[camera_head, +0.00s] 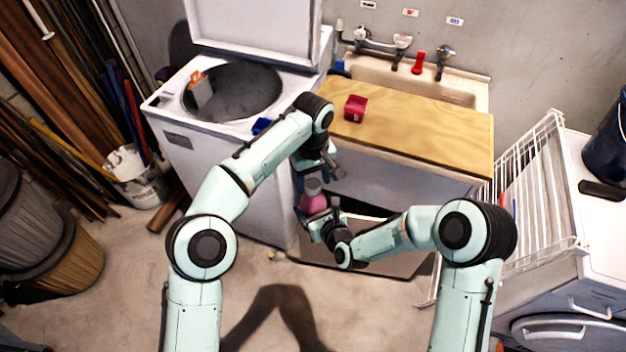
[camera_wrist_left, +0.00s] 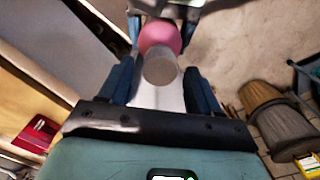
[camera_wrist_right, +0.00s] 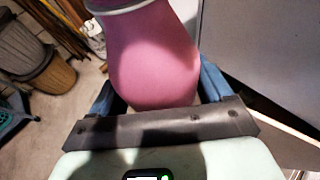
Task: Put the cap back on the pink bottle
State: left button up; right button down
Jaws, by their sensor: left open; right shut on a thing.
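The pink bottle (camera_head: 313,203) is upright in front of the sink cabinet, held in the air by my right gripper (camera_head: 326,222). It fills the middle of the right wrist view (camera_wrist_right: 150,60), between the fingers, with a pale ring at its top edge. A grey-brown round cap (camera_wrist_left: 160,69) shows at the bottle's top end in the left wrist view; I cannot tell how firmly it sits. The pink body (camera_wrist_left: 160,36) shows beyond it. My left gripper (camera_wrist_left: 160,88) is open just above, its fingers apart on either side of the cap.
A wooden board (camera_head: 430,130) over the sink carries a red box (camera_head: 355,108). The open washer (camera_head: 190,150) stands left, with a blue item (camera_head: 262,126) on its front edge. A white drying rack (camera_head: 530,190) stands right. The floor in front is clear.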

pick_arm(q)
jog(key=shift+f, duration=0.65)
jog(key=c, duration=1.1)
jog(key=m, duration=0.8)
jog(key=shift+m, duration=0.3)
jog(key=m, duration=0.9)
jog(key=o, duration=1.3)
jog(key=shift+c, duration=0.2)
